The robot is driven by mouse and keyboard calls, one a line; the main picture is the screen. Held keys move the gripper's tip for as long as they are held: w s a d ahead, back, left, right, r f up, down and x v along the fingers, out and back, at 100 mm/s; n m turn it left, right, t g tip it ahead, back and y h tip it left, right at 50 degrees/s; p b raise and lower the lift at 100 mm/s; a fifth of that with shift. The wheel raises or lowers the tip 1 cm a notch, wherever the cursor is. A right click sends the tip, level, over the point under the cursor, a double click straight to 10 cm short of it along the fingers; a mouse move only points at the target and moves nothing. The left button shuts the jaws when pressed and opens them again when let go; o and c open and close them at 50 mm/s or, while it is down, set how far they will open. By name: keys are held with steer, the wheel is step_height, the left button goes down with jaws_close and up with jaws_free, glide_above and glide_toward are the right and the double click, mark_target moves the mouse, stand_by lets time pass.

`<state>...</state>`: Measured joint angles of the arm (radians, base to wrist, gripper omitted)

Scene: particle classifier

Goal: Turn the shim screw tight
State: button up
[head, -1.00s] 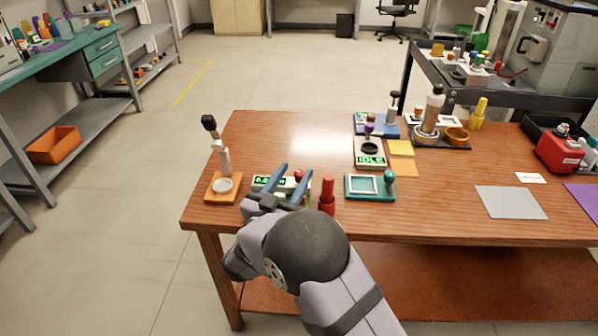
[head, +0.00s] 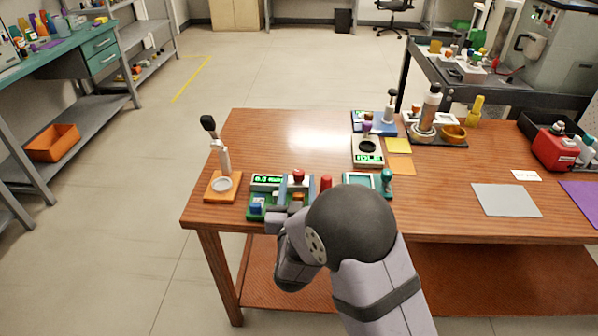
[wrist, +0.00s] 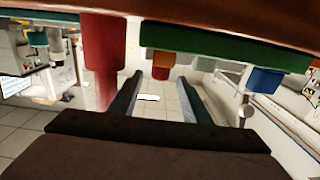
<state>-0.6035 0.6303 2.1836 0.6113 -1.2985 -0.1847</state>
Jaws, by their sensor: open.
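A green-based device (head: 252,214) with a lit display (head: 267,181) stands near the table's front left edge. It carries a blue knob (head: 257,204), a red knob (head: 298,176) and an orange part (head: 297,197). I cannot tell which part is the shim screw. My gripper (head: 295,184) is open over the device's right side. In the wrist view, which looks upside down, an orange-and-red part (wrist: 161,62) appears between the open fingertips (wrist: 163,78); contact cannot be told. The blue knob (wrist: 264,80) is apart, to the right there.
A red post (head: 325,183) stands close right of my gripper. A teal-based device (head: 386,180) is partly hidden behind my arm. An orange-based stand (head: 222,186) with a tall lever is at the left.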

mark_target(299, 177)
steer(key=shift+w, duration=2.3)
steer(key=shift+c, duration=0.6)
steer(key=c, duration=0.9)
